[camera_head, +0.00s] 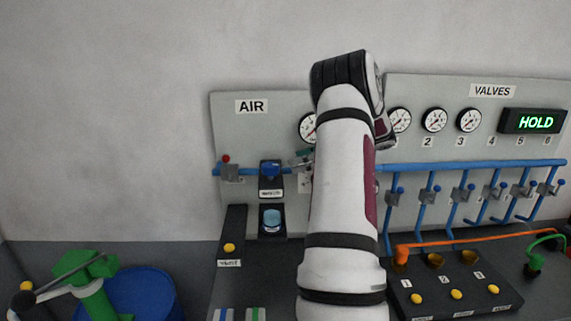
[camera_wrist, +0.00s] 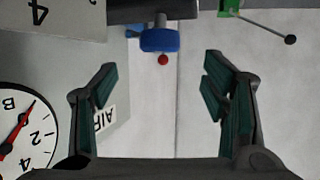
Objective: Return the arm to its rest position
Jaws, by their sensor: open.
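My arm rises through the middle of the head view, bent at the top, in front of the valve panel (camera_head: 450,95). My gripper (camera_wrist: 160,85) shows in the wrist view, open, its two dark fingers with green pads wide apart and nothing between them. In the head view the arm mostly hides it; only a small greenish part shows left of the arm, beside the blue pipe. Beyond the fingers in the wrist view are a blue round part (camera_wrist: 160,40) and a small red ball (camera_wrist: 163,60), apart from the pads.
The AIR panel (camera_head: 230,130) stands behind my arm, with gauges and blue valve pipes (camera_head: 480,165) to the right. A black box with yellow buttons (camera_head: 457,295) and an orange hose (camera_head: 460,240) are at lower right. A green device (camera_head: 92,268) and blue drum (camera_head: 150,295) are at lower left.

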